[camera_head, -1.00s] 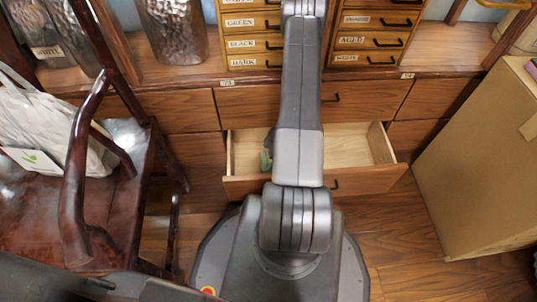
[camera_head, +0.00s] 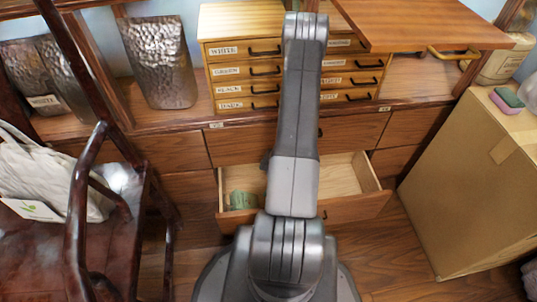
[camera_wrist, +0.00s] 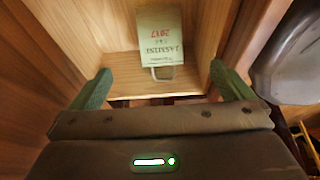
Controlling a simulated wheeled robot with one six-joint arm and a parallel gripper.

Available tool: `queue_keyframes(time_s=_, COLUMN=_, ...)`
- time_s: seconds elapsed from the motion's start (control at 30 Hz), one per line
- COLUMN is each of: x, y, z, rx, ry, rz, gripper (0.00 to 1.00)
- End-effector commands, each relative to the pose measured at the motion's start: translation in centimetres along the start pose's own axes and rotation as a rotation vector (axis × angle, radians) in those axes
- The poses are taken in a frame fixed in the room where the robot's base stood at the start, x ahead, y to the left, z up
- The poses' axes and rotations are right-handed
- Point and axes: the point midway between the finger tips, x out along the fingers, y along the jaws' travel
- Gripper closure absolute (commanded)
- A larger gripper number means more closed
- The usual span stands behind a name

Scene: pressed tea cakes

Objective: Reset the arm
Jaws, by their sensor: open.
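My gripper (camera_wrist: 159,74) shows in the wrist view with its two green fingers spread wide apart and nothing between them. A pale green packet (camera_wrist: 160,32) printed "JASMINE 2017", upside down in the picture, lies ahead of the fingertips, inside a wooden compartment, apart from both fingers. In the head view my grey arm reaches over an open drawer (camera_head: 345,172) and hides part of it. A green shape (camera_head: 240,200) shows in the drawer's left part; I cannot tell whether it is the packet or my gripper's fingers.
Labelled small drawers (camera_head: 243,72) stand on the cabinet behind. A wooden panel (camera_head: 425,25) juts out at the upper right. A cardboard box (camera_head: 475,190) stands at the right, with a green and pink block (camera_head: 508,99) on top. A dark wooden chair (camera_head: 80,200) is close at the left.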

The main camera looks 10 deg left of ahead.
Motion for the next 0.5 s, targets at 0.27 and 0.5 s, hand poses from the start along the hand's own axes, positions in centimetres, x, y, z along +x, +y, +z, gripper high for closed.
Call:
queue_keyframes(time_s=0.27, x=0.0, y=0.0, z=0.0, rx=0.000, ry=0.000, rz=0.000, gripper=0.00)
queue_keyframes(time_s=0.5, x=1.5, y=0.0, z=0.1, rx=-0.001, ry=0.000, rz=-0.001, gripper=0.00)
